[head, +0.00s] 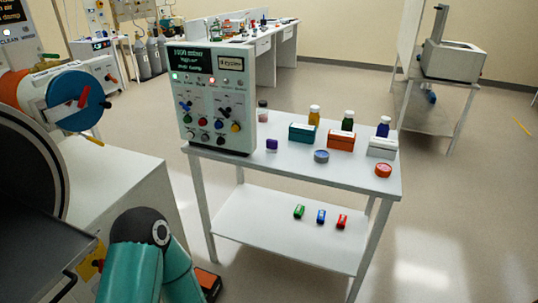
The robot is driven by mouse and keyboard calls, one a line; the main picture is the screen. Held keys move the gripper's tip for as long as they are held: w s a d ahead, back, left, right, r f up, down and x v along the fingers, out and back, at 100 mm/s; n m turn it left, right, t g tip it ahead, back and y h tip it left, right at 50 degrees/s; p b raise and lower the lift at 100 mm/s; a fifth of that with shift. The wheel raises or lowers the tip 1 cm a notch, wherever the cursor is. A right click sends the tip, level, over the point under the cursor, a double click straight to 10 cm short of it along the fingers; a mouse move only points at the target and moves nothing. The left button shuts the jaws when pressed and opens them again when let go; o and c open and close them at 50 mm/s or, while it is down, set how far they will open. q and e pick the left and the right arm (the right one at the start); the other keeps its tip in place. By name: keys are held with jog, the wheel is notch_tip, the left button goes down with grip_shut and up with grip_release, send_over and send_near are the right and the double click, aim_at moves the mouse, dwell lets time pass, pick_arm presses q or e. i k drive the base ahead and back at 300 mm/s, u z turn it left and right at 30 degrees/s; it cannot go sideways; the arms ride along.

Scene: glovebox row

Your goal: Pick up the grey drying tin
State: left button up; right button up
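A teal link of one of my arms shows at the lower left, well away from the tin. Neither of my grippers is in view.
A control panel (216,98) stands on the table's left end. Several small coloured blocks lie on the lower shelf (275,235).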

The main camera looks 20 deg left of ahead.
aim_at(321, 156)
jog(key=u, duration=0.4)
jog(key=i, duration=1)
